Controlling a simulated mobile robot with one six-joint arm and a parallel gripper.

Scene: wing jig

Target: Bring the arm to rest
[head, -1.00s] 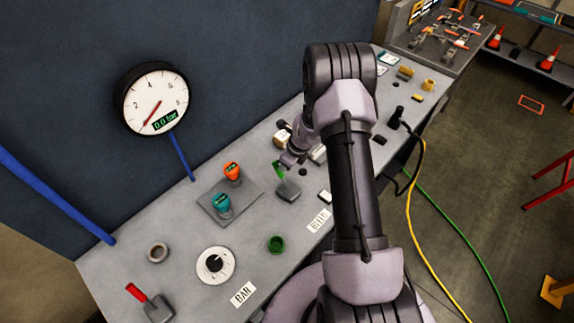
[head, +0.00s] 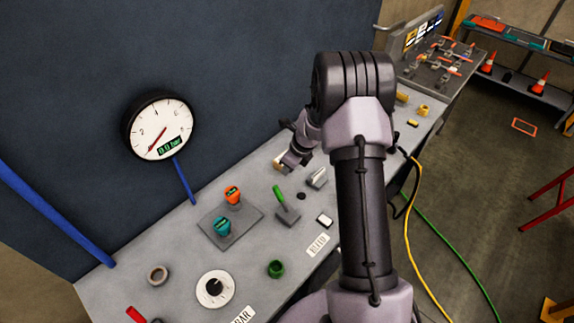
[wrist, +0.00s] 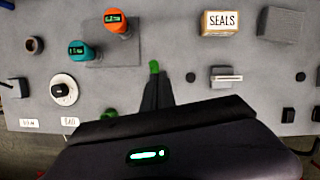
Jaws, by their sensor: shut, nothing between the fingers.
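My gripper (wrist: 158,82) is shut and empty in the wrist view, its dark fingers together above the bench. In that view the fingertips overlap the line of sight to a green-handled lever (wrist: 154,67), and the lever's base is hidden behind them. In the head view my arm rises at the right and bends over the bench, and the wrist hangs beyond the lever (head: 280,194). The gap there shows the gripper apart from the lever. The fingertips are hard to make out in the head view.
The bench (head: 180,252) carries orange (head: 232,194) and teal (head: 221,225) fittings on a plate, a white dial (head: 215,289), a green cup (head: 276,269) and a SEALS box (wrist: 220,22). A pressure gauge (head: 160,128) hangs on the wall behind. A yellow cable (head: 411,240) runs along the floor.

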